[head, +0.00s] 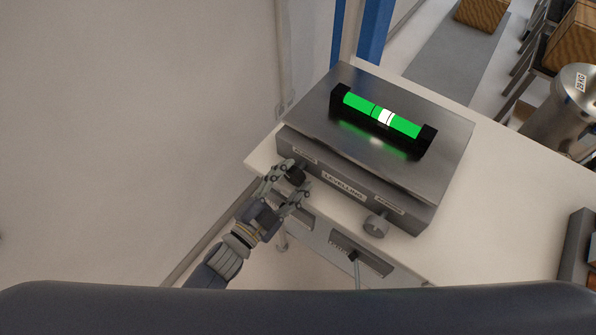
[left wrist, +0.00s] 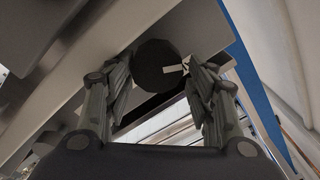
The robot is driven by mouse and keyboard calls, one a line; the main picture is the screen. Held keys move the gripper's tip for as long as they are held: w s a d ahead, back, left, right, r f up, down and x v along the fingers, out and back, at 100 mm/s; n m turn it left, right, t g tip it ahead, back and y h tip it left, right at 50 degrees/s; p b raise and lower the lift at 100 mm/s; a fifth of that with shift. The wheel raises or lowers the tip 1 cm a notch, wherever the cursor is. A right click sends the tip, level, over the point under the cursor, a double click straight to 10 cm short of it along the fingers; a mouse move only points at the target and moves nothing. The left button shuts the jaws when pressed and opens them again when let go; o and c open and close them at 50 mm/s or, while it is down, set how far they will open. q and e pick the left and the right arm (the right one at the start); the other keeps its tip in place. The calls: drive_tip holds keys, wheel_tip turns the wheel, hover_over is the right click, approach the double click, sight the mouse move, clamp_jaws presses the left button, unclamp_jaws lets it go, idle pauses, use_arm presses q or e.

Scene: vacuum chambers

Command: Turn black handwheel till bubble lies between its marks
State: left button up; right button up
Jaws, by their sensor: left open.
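The black handwheel (head: 295,176) sits on the left of the front face of a steel levelling block (head: 341,187). In the left wrist view the handwheel (left wrist: 157,66) is a dark disc with a white pointer mark at its right. My left gripper (head: 298,177) is open, its fingers on either side of the handwheel; I cannot tell whether they touch it. On the block lies a green level vial (head: 358,103) in a black holder. Its white bubble (head: 386,117) is right of the vial's middle, with a thin dark line across it and another to its left. My right gripper is out of view.
A grey knob (head: 376,226) is on the right of the block's front face. The block stands on a pale table (head: 472,210). A drawer-like panel (head: 361,252) is below its front edge. A steel canister (head: 565,110) stands at the right, and a wall is at the left.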

use_arm(q)
drive_tip(key=v, duration=0.6)
drive_tip(key=shift+a, duration=0.15)
